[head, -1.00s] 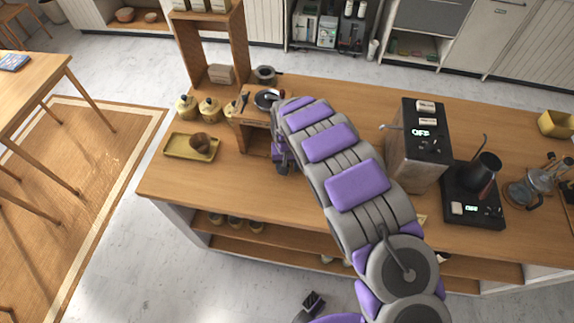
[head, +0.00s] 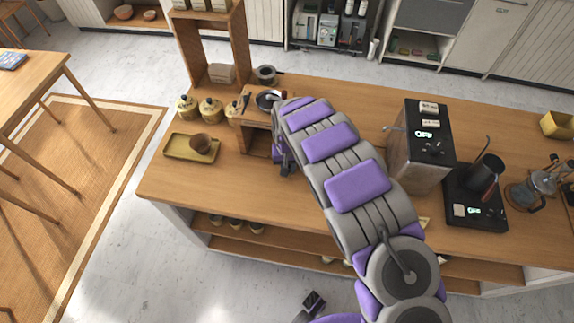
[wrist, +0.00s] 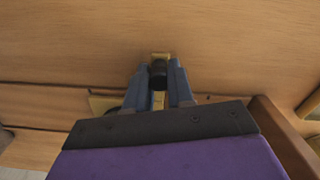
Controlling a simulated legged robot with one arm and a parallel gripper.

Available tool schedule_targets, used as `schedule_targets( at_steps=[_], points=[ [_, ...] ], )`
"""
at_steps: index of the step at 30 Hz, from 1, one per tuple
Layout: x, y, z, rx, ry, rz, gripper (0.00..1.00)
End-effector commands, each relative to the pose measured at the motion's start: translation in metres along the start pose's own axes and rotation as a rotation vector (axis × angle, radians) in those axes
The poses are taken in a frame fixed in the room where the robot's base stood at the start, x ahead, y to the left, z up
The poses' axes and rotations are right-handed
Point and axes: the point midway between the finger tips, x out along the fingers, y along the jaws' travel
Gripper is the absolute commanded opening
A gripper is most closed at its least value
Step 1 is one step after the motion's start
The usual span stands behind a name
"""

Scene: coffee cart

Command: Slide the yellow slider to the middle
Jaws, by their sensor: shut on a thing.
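My gripper (wrist: 158,82) is shut on the yellow slider (wrist: 161,56) in the wrist view. A dark round part sits between my two blue-grey fingers, and the slider's yellow end shows just beyond the fingertips. More yellow shows lower between the fingers. In the head view my gripper (head: 286,162) is at counter level, just right of a small wooden stand (head: 256,142). The slider is hidden there behind my arm, so I cannot tell its place along its travel.
Several yellow jars (head: 210,110) stand behind. The counter's front middle is clear.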

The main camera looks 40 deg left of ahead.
Motion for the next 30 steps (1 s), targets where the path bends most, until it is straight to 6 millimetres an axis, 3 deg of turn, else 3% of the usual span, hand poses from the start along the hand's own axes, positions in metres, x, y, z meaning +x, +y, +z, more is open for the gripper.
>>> schedule_targets(
  at_steps=[9, 20, 21, 28, 30],
  points=[
    [-0.004, 0.049, 0.015, 0.001, -0.005, 0.000, 0.00],
    [-0.002, 0.053, 0.017, -0.001, -0.004, 0.001, 0.00],
    [-0.002, 0.053, 0.017, -0.001, -0.003, 0.001, 0.26],
    [0.000, 0.054, 0.013, -0.001, -0.003, 0.000, 0.48],
    [0.001, 0.054, 0.012, -0.001, -0.003, 0.001, 0.48]
  ],
)
